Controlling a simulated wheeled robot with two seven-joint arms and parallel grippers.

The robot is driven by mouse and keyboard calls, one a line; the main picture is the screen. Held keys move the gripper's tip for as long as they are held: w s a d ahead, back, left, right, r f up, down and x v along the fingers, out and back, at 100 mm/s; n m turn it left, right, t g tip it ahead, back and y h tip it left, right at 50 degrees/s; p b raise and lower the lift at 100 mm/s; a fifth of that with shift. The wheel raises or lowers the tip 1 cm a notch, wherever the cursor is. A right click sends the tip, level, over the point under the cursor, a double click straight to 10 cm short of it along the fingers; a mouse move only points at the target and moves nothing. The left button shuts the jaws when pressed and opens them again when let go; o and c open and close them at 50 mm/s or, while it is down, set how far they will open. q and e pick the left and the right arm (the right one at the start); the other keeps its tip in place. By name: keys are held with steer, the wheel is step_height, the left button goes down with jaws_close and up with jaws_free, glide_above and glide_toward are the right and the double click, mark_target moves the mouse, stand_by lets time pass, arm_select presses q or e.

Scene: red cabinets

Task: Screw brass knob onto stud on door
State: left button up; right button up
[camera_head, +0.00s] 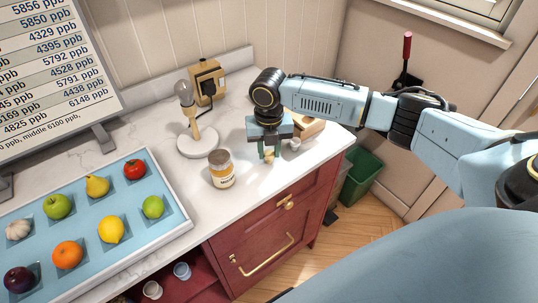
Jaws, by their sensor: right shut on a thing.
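My right gripper (268,150) points down over the front right part of the white countertop. It is shut on a small brass-coloured thing that looks like the brass knob (269,157); the fingers hide most of it. The red cabinet front (268,232) is below and in front of the counter edge. It bears a brass fitting (286,203) near its top, a long brass bar handle (265,256) and a small brass spot (232,258) at its left that may be the stud. My left gripper is not in view.
A labelled jar (221,170) and a lamp (195,130) stand left of the gripper. A wooden block (309,128) and a small white thing (295,144) are close on its right. A fruit tray (150,243) fills the left counter. A green bin (362,178) stands on the floor.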

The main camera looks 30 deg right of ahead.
steer(key=shift+c, duration=0.6)
